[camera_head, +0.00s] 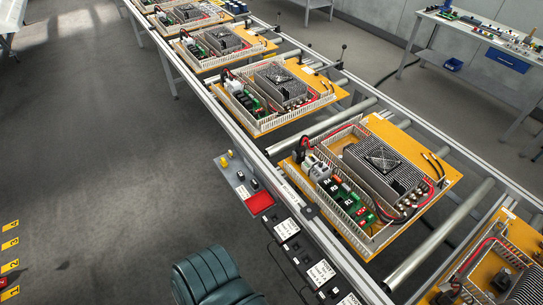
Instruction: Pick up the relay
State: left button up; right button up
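I cannot tell for certain which part is the relay. On the nearest whole orange board (436,165), grey-white block-shaped modules (315,168) sit at the left end inside the slotted wiring duct, beside a green circuit board (345,203). Small loose-looking parts also stand on a grey side shelf (236,180) at the conveyor's left edge; they are too small to identify. Neither of my grippers is in view.
Several similar boards ride the roller conveyor (436,245). Labelled black bins (285,228) and a red patch (259,203) line its near edge. A dark green ribbed shape (215,278) is at the bottom. A workbench (470,28) stands back right. Floor at left is largely clear.

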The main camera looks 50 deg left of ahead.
aim_at(241, 176)
jog(key=u, duration=2.1)
jog(key=k+j+z, duration=0.15)
jog(key=z, duration=1.1)
jog(key=i+j+z, duration=0.1)
jog(key=j, duration=0.25)
jog(key=i+j+z, duration=0.1)
jog(key=j, duration=0.25)
jog(key=i+j+z, duration=0.15)
jog(key=j, duration=0.2)
